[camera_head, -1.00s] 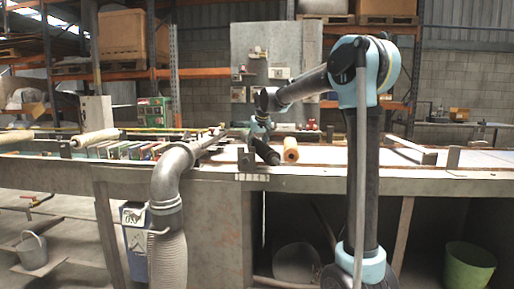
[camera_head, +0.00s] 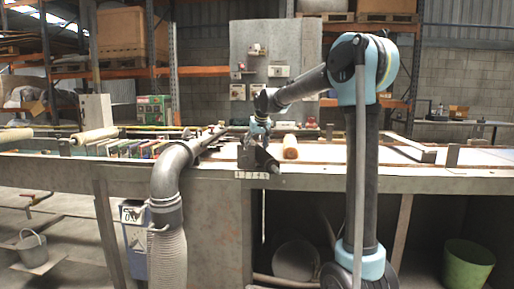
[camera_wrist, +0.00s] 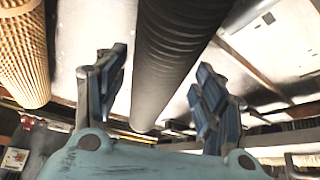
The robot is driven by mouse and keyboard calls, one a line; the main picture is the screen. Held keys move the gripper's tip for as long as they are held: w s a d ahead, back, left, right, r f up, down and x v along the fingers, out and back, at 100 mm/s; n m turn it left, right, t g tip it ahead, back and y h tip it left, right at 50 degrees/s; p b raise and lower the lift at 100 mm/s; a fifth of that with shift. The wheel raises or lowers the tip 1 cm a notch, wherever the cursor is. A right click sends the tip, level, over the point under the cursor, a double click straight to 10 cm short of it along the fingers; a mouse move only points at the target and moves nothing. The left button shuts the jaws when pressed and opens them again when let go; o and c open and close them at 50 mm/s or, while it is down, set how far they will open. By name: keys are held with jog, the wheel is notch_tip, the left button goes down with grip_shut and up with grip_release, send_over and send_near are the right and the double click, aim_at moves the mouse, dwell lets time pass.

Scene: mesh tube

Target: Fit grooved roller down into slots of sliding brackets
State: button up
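The dark grooved roller (camera_head: 264,159) lies on the workbench below my gripper (camera_head: 261,133), its near end towards the bench's front edge. In the wrist view the roller (camera_wrist: 178,50) runs between the two blue-padded fingers of my gripper (camera_wrist: 160,92). The fingers are spread, with a visible gap on both sides of the roller. A dark metal block (camera_head: 245,156) stands just left of the roller; I cannot tell whether it is one of the sliding brackets. No slots can be made out.
A beige roller (camera_head: 290,147) lies just right of the dark one and shows textured in the wrist view (camera_wrist: 22,55). A thick grey hose (camera_head: 170,182) rises at the bench front. A row of boxes (camera_head: 125,148) and a pale roller (camera_head: 95,135) lie left.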

dwell(0.3)
jog(key=shift+r, duration=0.55)
jog(key=v, duration=1.2)
jog(key=s+d+f, duration=0.6)
jog(key=s+d, duration=0.3)
jog(key=d, duration=0.1)
jog(key=s+d+f+m+g, duration=0.1)
jog(key=s+d+f, duration=0.4)
jog(key=s+f, duration=0.5)
jog(key=s+d+f+m+g+h, duration=0.1)
jog(key=s+d+f, duration=0.5)
jog(key=s+f, duration=0.4)
jog(key=s+d+f+m+g+h, duration=0.1)
jog(key=s+d+f, duration=0.5)
jog(key=s+f, duration=0.4)
jog(key=s, duration=0.3)
jog(key=shift+d+m, duration=0.15)
jog(key=shift+m, duration=0.25)
